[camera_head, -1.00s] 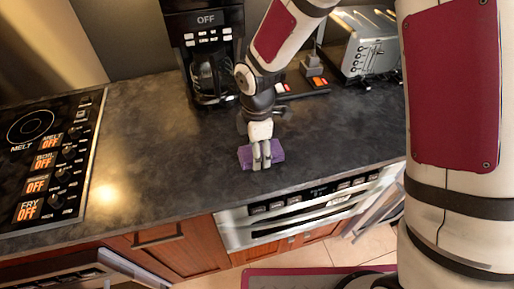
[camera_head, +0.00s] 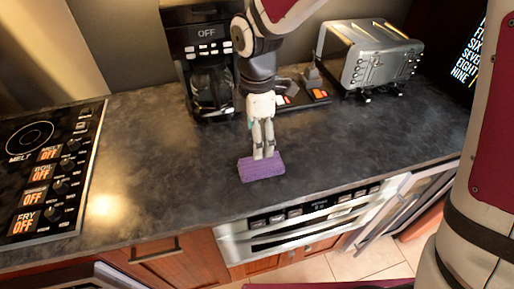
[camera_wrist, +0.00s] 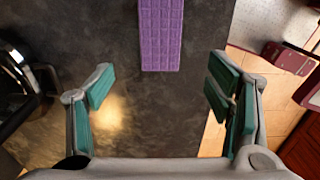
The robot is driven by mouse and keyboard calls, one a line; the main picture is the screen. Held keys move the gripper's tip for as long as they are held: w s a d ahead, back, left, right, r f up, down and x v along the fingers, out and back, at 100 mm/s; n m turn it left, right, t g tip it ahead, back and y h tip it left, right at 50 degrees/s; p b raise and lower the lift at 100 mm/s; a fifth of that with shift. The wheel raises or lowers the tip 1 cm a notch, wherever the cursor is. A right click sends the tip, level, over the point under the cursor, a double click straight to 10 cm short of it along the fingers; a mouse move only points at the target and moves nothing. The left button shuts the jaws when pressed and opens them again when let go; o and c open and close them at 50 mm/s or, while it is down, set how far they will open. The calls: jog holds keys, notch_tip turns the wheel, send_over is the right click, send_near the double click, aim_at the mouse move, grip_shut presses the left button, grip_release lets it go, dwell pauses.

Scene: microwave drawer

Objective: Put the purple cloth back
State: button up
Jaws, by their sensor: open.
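The purple cloth (camera_head: 261,168) is a small textured block-like piece lying on the dark countertop near its front edge, above the microwave drawer. My gripper (camera_head: 264,156) points down just behind and over it in the head view. In the wrist view the cloth (camera_wrist: 161,35) lies at the top middle, ahead of the fingers. My gripper (camera_wrist: 160,92) shows two teal-padded fingers spread wide apart there, with only bare counter between them. The cloth is not held.
A coffee maker (camera_head: 208,75) and a silver toaster (camera_head: 372,55) stand at the back. A black stove top (camera_head: 45,170) is at the left. The microwave drawer front (camera_head: 300,222) is under the counter edge. The counter (camera_head: 150,150) left of the cloth is clear.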

jog(key=shift+r, duration=1)
jog(key=s+d+r+m+t, duration=0.5)
jog(key=s+d+r+m, duration=1)
jog(key=s+d+m, duration=0.2)
jog(key=shift+s+d+m, duration=0.3)
jog(key=shift+d+m, duration=0.85)
jog(key=shift+m, duration=0.95)
jog(key=shift+r, duration=0.1)
